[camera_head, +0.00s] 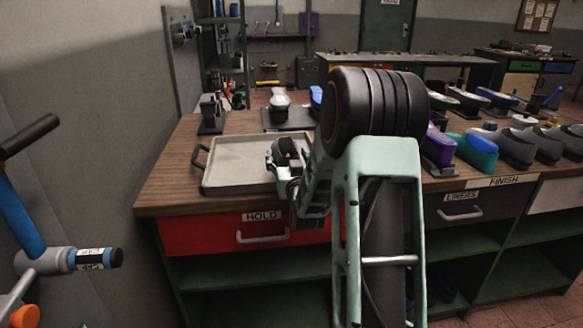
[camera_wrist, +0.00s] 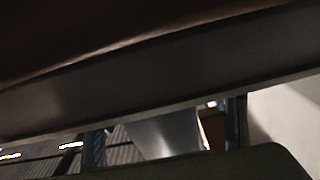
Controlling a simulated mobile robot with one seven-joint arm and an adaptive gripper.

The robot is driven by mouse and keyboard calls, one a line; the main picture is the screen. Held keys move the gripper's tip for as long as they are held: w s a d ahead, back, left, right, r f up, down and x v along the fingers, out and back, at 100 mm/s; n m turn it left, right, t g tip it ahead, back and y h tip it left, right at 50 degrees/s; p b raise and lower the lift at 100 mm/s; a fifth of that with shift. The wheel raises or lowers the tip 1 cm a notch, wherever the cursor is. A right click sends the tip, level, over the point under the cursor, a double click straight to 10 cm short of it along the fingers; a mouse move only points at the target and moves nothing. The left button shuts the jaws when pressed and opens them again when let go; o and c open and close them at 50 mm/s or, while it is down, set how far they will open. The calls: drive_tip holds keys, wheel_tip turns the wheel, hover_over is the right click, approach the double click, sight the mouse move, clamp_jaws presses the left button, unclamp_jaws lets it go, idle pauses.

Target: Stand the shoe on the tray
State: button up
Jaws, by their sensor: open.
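The light grey tray (camera_head: 235,172) with a raised rim and a black handle lies on the left part of the wooden bench. A small dark item with a pale rim (camera_head: 285,153) shows at the tray's right side, right by my gripper; it looks like part of the shoe, but my arm hides most of it. My gripper (camera_head: 285,180) is open at the tray's right edge, its fingers partly hidden. In the wrist view a brown surface with a dark band (camera_wrist: 150,75), perhaps the shoe's upper and sole, fills the picture very close. I cannot tell whether it touches the tray.
Several shoes and forms (camera_head: 505,145) stand along the bench on the right. The tray's left part is clear.

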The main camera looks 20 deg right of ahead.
drive_tip(key=v, duration=1)
drive_tip(key=shift+s, duration=0.2)
drive_tip(key=shift+w+a, duration=0.1)
drive_tip(key=shift+w, duration=0.05)
